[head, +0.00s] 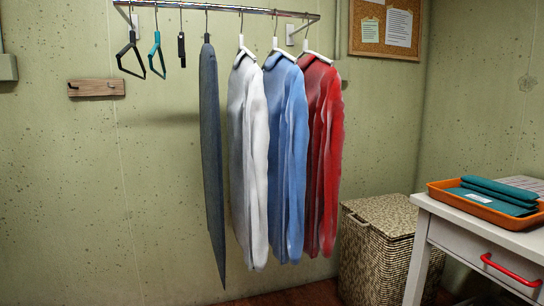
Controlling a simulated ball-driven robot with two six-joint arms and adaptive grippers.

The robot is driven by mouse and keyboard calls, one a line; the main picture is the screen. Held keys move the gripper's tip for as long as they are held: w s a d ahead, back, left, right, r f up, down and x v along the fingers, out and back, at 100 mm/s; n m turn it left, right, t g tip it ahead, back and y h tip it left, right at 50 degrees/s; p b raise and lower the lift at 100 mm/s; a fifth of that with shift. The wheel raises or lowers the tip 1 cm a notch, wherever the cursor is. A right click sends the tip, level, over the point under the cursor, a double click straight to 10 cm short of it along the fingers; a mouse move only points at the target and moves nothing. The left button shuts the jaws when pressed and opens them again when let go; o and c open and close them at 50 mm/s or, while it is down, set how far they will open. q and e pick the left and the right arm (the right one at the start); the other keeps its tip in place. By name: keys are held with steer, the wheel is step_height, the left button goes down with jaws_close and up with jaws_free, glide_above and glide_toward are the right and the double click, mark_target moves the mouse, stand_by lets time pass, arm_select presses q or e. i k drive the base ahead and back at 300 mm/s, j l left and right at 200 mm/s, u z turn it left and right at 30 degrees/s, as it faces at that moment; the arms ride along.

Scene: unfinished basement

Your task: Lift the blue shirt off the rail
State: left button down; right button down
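The blue shirt (285,150) hangs on a white hanger from the metal rail (220,9) on the wall. It hangs between a white shirt (248,150) on its left and a red shirt (322,150) on its right, close against both. The lower edges of its neighbours partly overlap or touch it. A dark grey-blue garment (210,150) hangs edge-on further left. Neither of my grippers shows in the head view.
Empty hangers (155,55) hang at the rail's left end. A wicker basket (385,245) stands below right of the shirts. A white table (440,212) with an orange tray (470,199) stands at right. A cork board (386,28) is on the wall.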

mark_target(284, 91)
steer(key=i+j, duration=0.35)
steer(key=i+j+z, duration=0.1)
steer(key=i+j, duration=0.2)
steer(key=j, duration=0.2)
